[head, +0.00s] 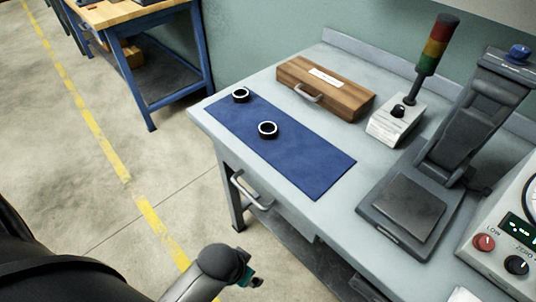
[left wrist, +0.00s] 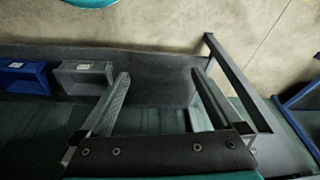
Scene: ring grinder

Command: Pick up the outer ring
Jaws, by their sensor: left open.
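Two short black rings with pale rims lie on a blue mat (head: 310,165) on the grey workbench. One ring (head: 241,95) is near the mat's far left end. The other ring (head: 268,130) is nearer the middle and looks slightly larger. I cannot tell which is the outer ring. My left arm comes in at the bottom of the head view, low in front of the bench and well away from both rings. In the left wrist view my left gripper (left wrist: 160,78) is open, with nothing between its fingers. My right gripper is not in view.
A wooden case (head: 345,92), a signal light (head: 432,50), a grey press-like stand (head: 405,208) and a gauge box (head: 510,235) stand on the bench. A drawer handle (head: 250,192) juts from its front.

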